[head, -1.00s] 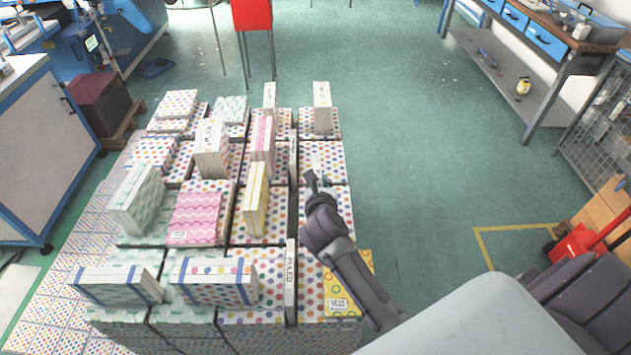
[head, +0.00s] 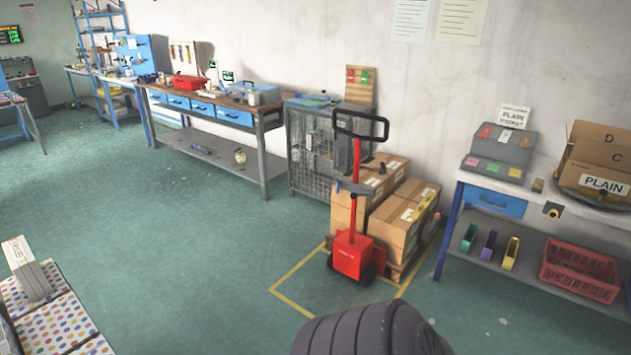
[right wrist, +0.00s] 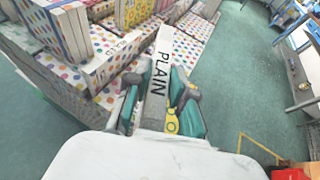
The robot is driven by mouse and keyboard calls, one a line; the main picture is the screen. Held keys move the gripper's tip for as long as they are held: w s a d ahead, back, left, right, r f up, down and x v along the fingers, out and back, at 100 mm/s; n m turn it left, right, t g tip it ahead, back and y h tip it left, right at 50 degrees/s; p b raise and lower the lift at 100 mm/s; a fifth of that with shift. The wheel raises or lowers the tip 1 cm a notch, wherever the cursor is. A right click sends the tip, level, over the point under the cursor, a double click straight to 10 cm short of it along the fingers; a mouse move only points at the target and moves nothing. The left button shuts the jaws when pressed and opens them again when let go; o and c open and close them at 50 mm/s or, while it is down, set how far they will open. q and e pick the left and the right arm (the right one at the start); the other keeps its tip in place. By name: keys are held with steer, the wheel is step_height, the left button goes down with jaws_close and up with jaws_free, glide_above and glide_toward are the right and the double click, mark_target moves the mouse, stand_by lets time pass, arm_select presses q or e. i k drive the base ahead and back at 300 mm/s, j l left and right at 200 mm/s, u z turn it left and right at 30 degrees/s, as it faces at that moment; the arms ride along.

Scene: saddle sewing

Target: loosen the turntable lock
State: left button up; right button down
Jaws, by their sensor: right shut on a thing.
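A cardboard box (head: 597,165) marked PLAIN, with the letters D and C, sits on a dark round turntable (head: 600,202) on the right-hand bench. A small black and yellow knob (head: 553,210) is on the bench front, left below the box; it may be the lock, but I cannot tell its setting. My right gripper (right wrist: 161,95) is shut on a white PLAIN piece (right wrist: 160,70), a narrow slab between its teal fingers, over the spotted boxes. Neither gripper shows in the head view, and my left gripper is in no current view.
A red pallet truck (head: 353,250) with stacked cartons (head: 395,225) stands left of the bench (head: 500,190). A red basket (head: 582,270) is on its lower shelf. Spotted boxes (head: 55,325) stand at far left.

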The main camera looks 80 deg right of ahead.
mark_target(553, 214)
steer(key=l+z, duration=0.15)
steer(key=z, duration=1.95)
steer(key=i+l+z, duration=0.15)
steer(key=z, duration=0.3)
steer(key=i+l+z, duration=0.15)
steer(key=z, duration=0.3)
steer(key=i+z, duration=0.25)
steer(key=z, duration=0.2)
steer(key=i+z, duration=0.2)
steer(key=z, duration=0.25)
steer(key=i+j+z, duration=0.15)
steer(key=i, duration=0.35)
steer(key=i+j+z, duration=0.2)
steer(key=i+j, duration=0.2)
steer(key=i, duration=0.1)
